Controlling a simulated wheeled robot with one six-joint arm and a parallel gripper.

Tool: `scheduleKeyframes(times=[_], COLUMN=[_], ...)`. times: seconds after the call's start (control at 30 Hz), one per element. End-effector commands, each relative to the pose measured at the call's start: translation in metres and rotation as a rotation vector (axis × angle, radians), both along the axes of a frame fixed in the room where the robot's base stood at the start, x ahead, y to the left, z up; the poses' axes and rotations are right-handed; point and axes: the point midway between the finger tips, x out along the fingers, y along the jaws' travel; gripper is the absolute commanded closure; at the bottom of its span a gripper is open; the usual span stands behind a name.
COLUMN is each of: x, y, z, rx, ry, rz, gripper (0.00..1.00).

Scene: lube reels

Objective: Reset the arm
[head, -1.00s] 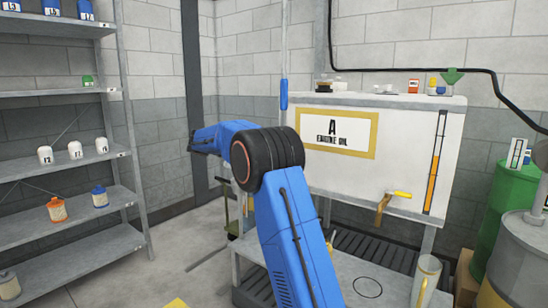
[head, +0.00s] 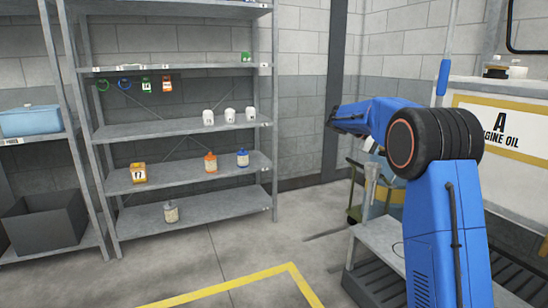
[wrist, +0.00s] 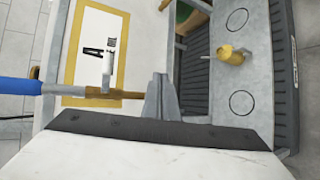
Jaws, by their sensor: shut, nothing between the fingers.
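My gripper (head: 334,122) is at the left end of my raised blue arm in the head view. It is small and dark there, in the air between the shelf rack and the engine oil tank. In the wrist view my gripper's grey fingers (wrist: 161,82) are together and hold nothing. My forearm points left, with a black ribbed joint at its right end. The tank's yellow-framed label "A" (head: 497,127) is partly behind my arm, and it also shows sideways in the wrist view (wrist: 98,45).
A grey shelf rack (head: 190,129) with several small bottles and jars stands at the left. A blue bin (head: 31,121) and a dark bin (head: 45,222) are on another rack at the far left. A yellow floor line (head: 232,284) crosses the mostly clear floor.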

Motion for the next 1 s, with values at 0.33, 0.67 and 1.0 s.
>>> scheduleKeyframes(times=[0.33, 0.67, 1.0], x=[-0.095, -0.188, -0.284], y=[0.026, 0.064, 0.111], z=[0.000, -0.020, -0.055], rx=[0.231, 0.452, 0.668], ry=[-0.061, -0.140, -0.250], rz=[0.083, 0.158, 0.224], gripper=[1.00, 1.00, 1.00])
